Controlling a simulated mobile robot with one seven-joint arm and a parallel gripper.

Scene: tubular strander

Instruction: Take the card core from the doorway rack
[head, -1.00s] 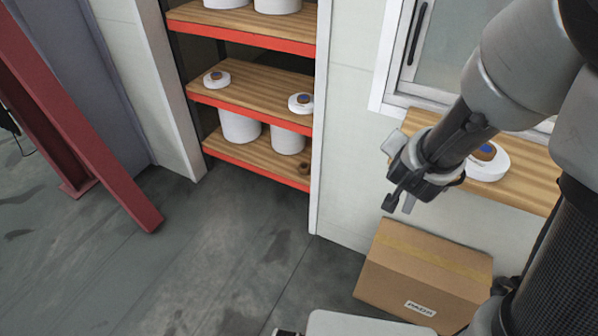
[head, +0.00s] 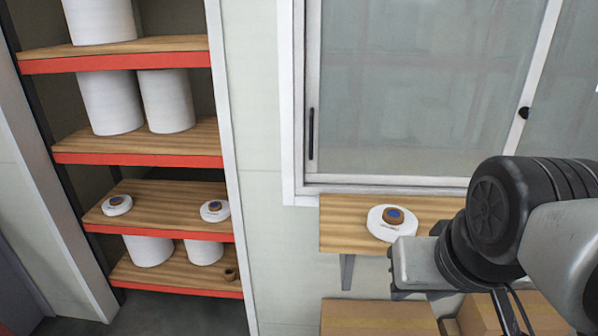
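The doorway rack (head: 135,160) stands in a recess at the left of the head view, with wooden shelves and red front edges. A small brown ring (head: 230,275), which looks like the card core, sits at the right front of its lowest visible shelf, beside a white cylinder (head: 204,251). On the shelf above lie two white discs with brown centres, one at the left (head: 117,205) and one at the right (head: 214,210). My gripper (head: 408,268) is well to the right of the rack, by the window ledge. Its fingers are not clearly visible.
A wooden ledge (head: 340,225) under the window (head: 400,90) bears a white disc with a brown and blue centre (head: 392,222), close to my gripper. A cardboard box (head: 375,318) is below it. A pale wall strip (head: 265,180) separates rack and ledge.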

